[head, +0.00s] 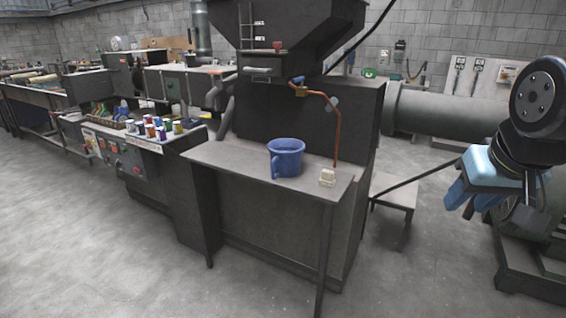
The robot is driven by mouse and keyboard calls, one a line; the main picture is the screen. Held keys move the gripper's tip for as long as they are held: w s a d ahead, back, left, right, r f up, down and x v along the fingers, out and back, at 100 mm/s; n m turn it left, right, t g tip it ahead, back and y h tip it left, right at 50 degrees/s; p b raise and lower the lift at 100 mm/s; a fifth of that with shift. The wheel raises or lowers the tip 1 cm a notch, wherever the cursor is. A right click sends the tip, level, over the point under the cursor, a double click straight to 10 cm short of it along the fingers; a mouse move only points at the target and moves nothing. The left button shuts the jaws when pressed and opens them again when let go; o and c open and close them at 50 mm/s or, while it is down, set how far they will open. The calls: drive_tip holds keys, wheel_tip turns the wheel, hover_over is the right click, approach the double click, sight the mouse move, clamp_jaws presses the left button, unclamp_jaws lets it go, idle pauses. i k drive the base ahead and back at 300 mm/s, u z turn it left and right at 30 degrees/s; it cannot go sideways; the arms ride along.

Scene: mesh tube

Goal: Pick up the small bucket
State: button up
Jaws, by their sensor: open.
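A small blue bucket (287,160) stands upright on a grey metal table (225,158), right of the table's middle. Its handle shows on the front left side. My gripper (462,202) is at the right of the head view, well to the right of the bucket and apart from it. Its blue fingers point down and to the left, and it is open. I see nothing between the fingers.
A copper pipe (336,125) comes down close behind the block. A dark machine with a hopper (300,30) rises behind the table. A low stool (393,190) stands right of it. Floor in front is clear.

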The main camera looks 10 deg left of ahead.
sight(285, 154)
drive_tip(key=i, duration=0.85)
drive_tip(key=z, duration=0.05)
